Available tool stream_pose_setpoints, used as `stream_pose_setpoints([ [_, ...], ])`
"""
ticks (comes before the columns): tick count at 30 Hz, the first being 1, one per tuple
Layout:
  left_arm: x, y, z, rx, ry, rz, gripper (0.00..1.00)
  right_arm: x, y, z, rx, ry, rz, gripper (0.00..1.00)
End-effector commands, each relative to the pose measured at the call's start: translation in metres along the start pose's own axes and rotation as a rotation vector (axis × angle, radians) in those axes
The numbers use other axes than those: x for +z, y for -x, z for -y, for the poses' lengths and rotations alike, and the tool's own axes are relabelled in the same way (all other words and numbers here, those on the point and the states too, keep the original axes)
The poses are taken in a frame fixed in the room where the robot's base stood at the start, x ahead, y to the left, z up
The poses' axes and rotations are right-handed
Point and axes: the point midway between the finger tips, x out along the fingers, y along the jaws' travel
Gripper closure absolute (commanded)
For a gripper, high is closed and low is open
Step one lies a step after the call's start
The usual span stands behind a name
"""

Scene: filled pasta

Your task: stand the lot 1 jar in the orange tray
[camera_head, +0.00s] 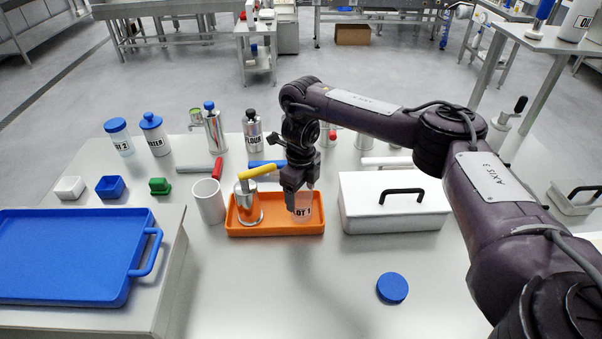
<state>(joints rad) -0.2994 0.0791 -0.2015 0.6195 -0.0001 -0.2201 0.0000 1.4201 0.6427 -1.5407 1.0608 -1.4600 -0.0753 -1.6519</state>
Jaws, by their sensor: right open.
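The lot 1 jar (301,211), clear with a white label, stands upright at the right end of the orange tray (275,229). My right gripper (298,188) points down right over the jar's top, with its fingers open around or just above it; I cannot tell whether they touch it. The jar's top is hidden by the gripper. A metal canister with a yellow handle (247,205) stands at the tray's left end. My left gripper is not in view.
A white lidded box (395,212) stands close to the right of the tray, and a white cup (209,201) to its left. A blue round lid (392,288) lies in front. Several bottles, including the lot 2 jar (120,140), stand behind. The front middle of the table is clear.

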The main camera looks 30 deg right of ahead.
Motion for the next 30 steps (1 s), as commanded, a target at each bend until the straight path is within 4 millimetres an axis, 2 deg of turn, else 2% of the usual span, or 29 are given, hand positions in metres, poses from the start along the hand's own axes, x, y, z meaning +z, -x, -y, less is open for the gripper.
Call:
stream_pose_setpoints([
  [1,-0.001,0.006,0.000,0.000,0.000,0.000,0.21,0.001,0.015,0.001,-0.005,0.001,0.003,0.25],
  [9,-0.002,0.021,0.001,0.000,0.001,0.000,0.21,0.001,0.074,0.002,-0.005,0.001,0.004,0.25],
  [15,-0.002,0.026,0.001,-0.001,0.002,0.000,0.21,0.000,0.101,0.001,-0.003,0.000,0.002,0.25],
  [20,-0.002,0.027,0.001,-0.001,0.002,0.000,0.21,0.000,0.108,0.000,-0.001,0.000,0.000,0.25],
  [30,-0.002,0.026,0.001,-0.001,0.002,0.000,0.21,0.000,0.109,0.000,0.000,-0.001,0.000,0.25],
])
